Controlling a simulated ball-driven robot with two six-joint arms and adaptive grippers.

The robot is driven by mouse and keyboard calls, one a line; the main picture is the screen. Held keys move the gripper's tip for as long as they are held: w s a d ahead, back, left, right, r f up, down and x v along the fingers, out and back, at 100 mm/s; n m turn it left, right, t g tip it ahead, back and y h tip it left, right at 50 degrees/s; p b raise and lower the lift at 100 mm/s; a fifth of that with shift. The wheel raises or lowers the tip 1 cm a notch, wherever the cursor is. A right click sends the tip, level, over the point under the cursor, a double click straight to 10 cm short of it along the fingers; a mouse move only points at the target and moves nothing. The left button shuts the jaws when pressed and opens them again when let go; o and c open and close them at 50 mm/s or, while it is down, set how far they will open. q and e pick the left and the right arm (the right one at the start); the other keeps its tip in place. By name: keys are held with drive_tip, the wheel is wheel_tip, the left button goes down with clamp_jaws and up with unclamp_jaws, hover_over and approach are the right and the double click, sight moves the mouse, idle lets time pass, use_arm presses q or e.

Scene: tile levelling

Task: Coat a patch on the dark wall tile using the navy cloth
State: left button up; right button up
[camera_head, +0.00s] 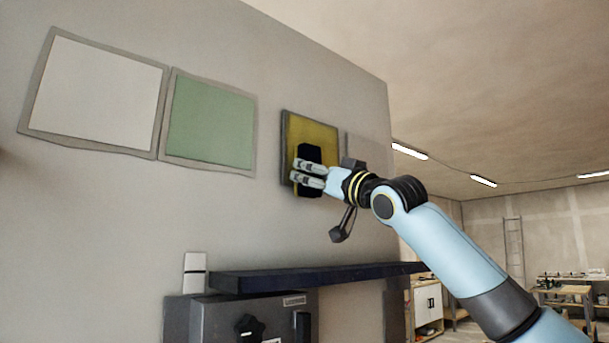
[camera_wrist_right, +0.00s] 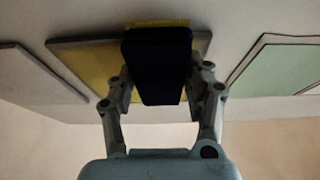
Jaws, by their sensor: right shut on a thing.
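The dark wall tile (camera_head: 284,150) hangs on the grey wall, and a yellow coat (camera_head: 322,133) covers much of its face. In the right wrist view the yellow (camera_wrist_right: 98,62) shows beside the cloth, inside the tile's grey-brown rim (camera_wrist_right: 62,43). The navy cloth (camera_head: 308,153), a dark block-like pad, is in front of the tile's lower left part. It also shows in the right wrist view (camera_wrist_right: 158,65). My right gripper (camera_head: 300,172) is shut on the cloth and holds it at the tile; whether they touch is unclear. My left gripper is out of view.
A white panel (camera_head: 95,95) and a green panel (camera_head: 212,120) hang to the left, a plain grey panel (camera_head: 370,152) to the right. Below, a dark shelf (camera_head: 320,277) juts out over a grey cabinet (camera_head: 225,325). A white box (camera_head: 194,273) stands beside the shelf.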

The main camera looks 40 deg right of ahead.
drive_tip(key=shift+w, duration=0.1)
drive_tip(key=shift+a+p, duration=1)
drive_tip(key=shift+a, duration=0.95)
drive_tip(key=shift+s, duration=0.2)
drive_tip(key=shift+s+b, duration=0.2)
drive_tip(key=shift+b, duration=0.1)
drive_tip(key=b, duration=0.4)
approach(288, 167)
wheel_tip(288, 167, up, 2)
drive_tip(key=shift+r, duration=0.2)
